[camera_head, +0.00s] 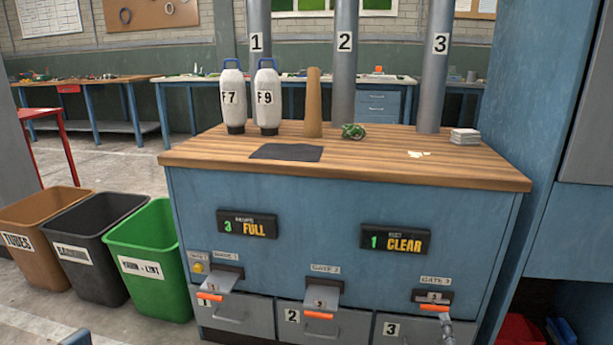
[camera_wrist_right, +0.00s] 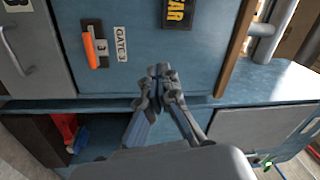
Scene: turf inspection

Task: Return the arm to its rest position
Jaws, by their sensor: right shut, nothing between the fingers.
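My right gripper (camera_head: 445,322) shows at the lower right of the head view, just below the orange handle of gate 3 (camera_head: 435,308). In the right wrist view my right gripper (camera_wrist_right: 160,72) has its fingertips together with nothing between them. The gate 3 handle (camera_wrist_right: 95,48) is left of the fingertips there, apart from them. The rest of my right arm is mostly cut off in the head view. My left gripper is not in view; a small blue-grey part at the bottom left edge is too cropped to tell.
A blue cabinet (camera_head: 340,205) with a wooden top stands ahead, with gate 1 (camera_head: 222,283) and gate 2 (camera_head: 322,297) on its front. Brown (camera_head: 45,215), black (camera_head: 90,230) and green bins (camera_head: 150,245) stand at left. A tall blue frame (camera_head: 560,130) borders the right.

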